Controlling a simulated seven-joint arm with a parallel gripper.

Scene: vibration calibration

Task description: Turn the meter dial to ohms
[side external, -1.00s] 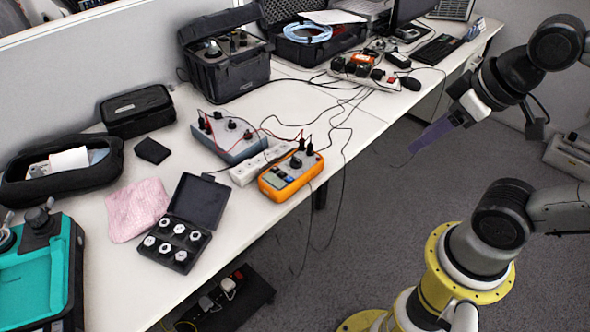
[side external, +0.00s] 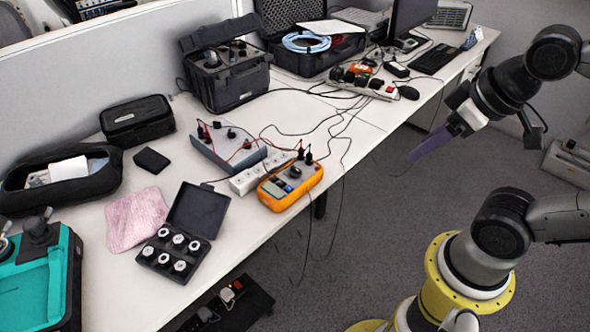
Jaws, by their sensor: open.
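The orange meter (side external: 290,186) lies on the white table near its front edge, in the middle of the side external view. Its dark dial (side external: 295,171) shows on its face, too small to read its setting. Dark and red leads run from its top end. My gripper (side external: 425,147), with purple fingers, hangs over the floor to the right of the table, well apart from the meter. The fingers point down and left. It is open and nothing shows between the fingers.
A grey box with knobs (side external: 229,147) and a white power strip (side external: 262,170) sit just behind the meter. A black case of metal pieces (side external: 197,211) stands open to its left. Loose cables (side external: 345,120) cross the table. Open air lies between my gripper and the meter.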

